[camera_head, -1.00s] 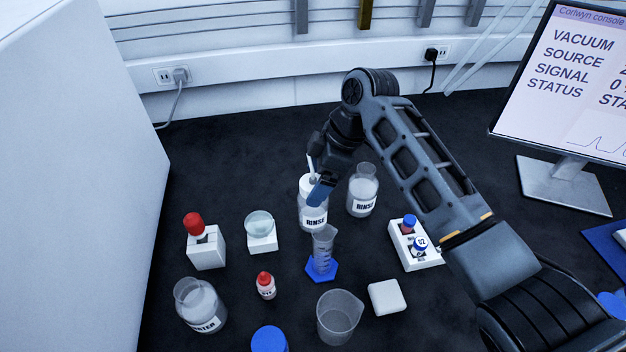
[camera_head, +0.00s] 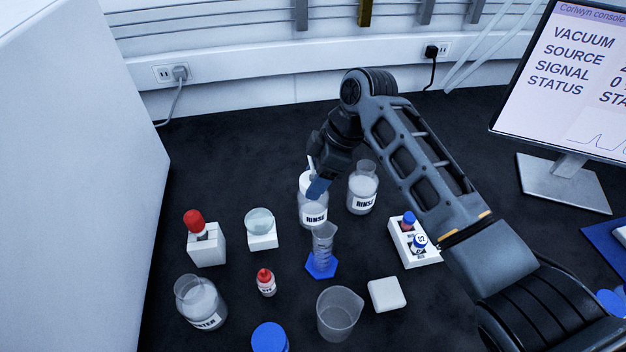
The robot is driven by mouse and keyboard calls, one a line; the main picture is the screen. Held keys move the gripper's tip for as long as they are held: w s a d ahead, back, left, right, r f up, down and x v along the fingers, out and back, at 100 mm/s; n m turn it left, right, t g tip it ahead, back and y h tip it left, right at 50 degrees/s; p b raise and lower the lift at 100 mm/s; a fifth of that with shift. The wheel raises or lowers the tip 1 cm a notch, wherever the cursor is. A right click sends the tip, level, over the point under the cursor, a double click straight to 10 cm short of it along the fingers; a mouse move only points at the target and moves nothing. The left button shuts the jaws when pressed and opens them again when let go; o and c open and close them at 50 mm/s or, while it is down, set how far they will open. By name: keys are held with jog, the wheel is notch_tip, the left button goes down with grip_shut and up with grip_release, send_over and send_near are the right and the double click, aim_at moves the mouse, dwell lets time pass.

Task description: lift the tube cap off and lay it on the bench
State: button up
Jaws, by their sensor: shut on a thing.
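The white tube cap (camera_head: 306,184), with a thin pale tube rising from it, is at the mouth of a clear bottle labelled RINSE (camera_head: 314,212). My gripper (camera_head: 317,187) reaches down from behind and is shut on the tube cap. One blue fingertip shows in front of the cap's right side; the other finger is hidden. I cannot tell whether the cap is seated on the bottle or slightly raised. The dark bench (camera_head: 215,165) lies under everything.
An open RINSE bottle (camera_head: 362,190) stands close on the right. A graduated cylinder (camera_head: 323,245) stands just in front. A vial rack (camera_head: 414,256), a beaker (camera_head: 339,314) and a white block (camera_head: 387,295) are nearby. The bench at the back left is clear.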

aim_at(306, 179)
jog(key=shift+r, duration=0.15)
jog(key=shift+r, duration=0.6)
notch_tip(306, 179, up, 3)
jog(key=shift+f+b, duration=0.1)
jog(key=shift+b, duration=0.35)
jog(key=d+r+p, duration=0.2)
jog(key=d+r, duration=0.8)
jog(key=d, duration=0.1)
jog(key=shift+w+d+r+p, duration=0.25)
jog(key=shift+d+r+p, duration=0.1)
jog(key=shift+r+p, duration=0.05)
jog(key=shift+f, duration=0.1)
